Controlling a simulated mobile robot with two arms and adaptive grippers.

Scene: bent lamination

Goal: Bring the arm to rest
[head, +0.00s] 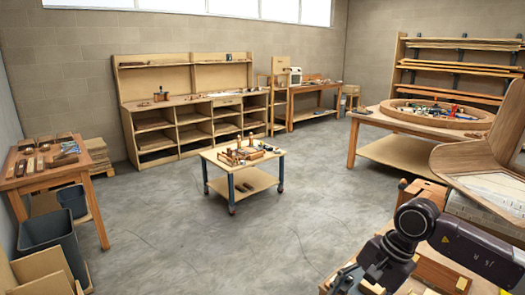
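My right arm (460,246) comes in from the lower right corner, dark and bent at a round joint. It is over a wooden bench (435,276) in the bottom right. The dark parts at its lower end (372,277) run towards the bottom edge. The fingers are not clear enough to tell open from shut, and I see nothing held. My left arm and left gripper are not in view.
A low wheeled cart (245,181) with small wooden items stands mid-floor. A side table (38,184) and grey bins (48,245) are at left. A large bent wooden form (480,155) rises beside my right arm. The concrete floor (190,250) between is clear.

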